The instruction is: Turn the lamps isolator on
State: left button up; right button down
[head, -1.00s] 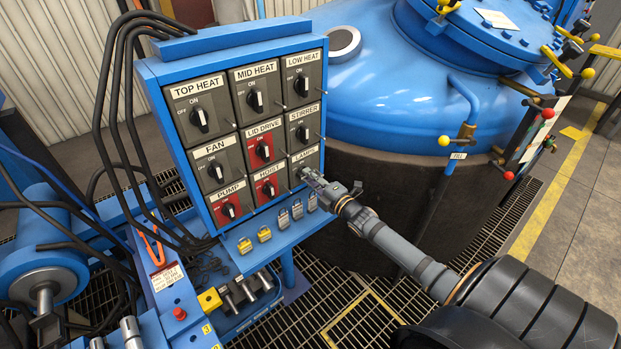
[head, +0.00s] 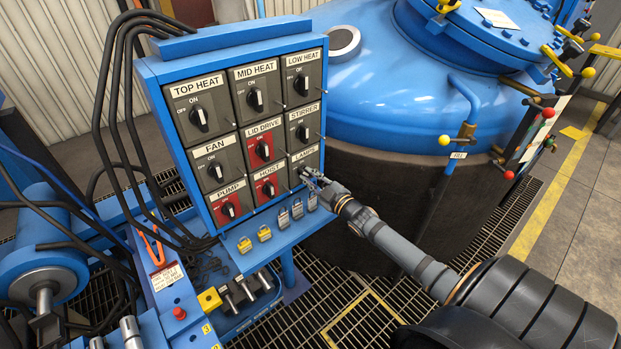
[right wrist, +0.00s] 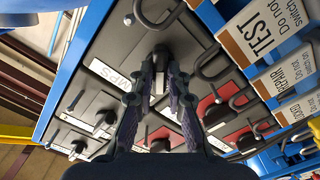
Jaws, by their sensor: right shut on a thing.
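The lamps isolator (head: 304,168) is the grey switch at the lower right of the blue switch panel, under the label LAMPS. My right gripper (head: 303,175) reaches it from the lower right and hides most of its knob. In the right wrist view the dark lamps knob (right wrist: 159,55) stands between the fingertips of my right gripper (right wrist: 159,70), which are shut on it. Part of the LAMPS label (right wrist: 108,73) shows to the left there. The knob's exact setting is hard to read. My left gripper is not in view.
The stirrer isolator (head: 302,133) is just above and the red hoist isolator (head: 268,188) just left. Padlocks (head: 297,209) hang on the ledge below. Hasps and tags (right wrist: 265,30) crowd the right wrist view's right side. A large blue vessel (head: 400,90) stands behind the panel.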

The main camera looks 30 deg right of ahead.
jog(key=m, duration=0.4)
jog(key=shift+m+b, duration=0.3)
jog(key=shift+m, duration=2)
jog(key=c, duration=1.6)
grip_release()
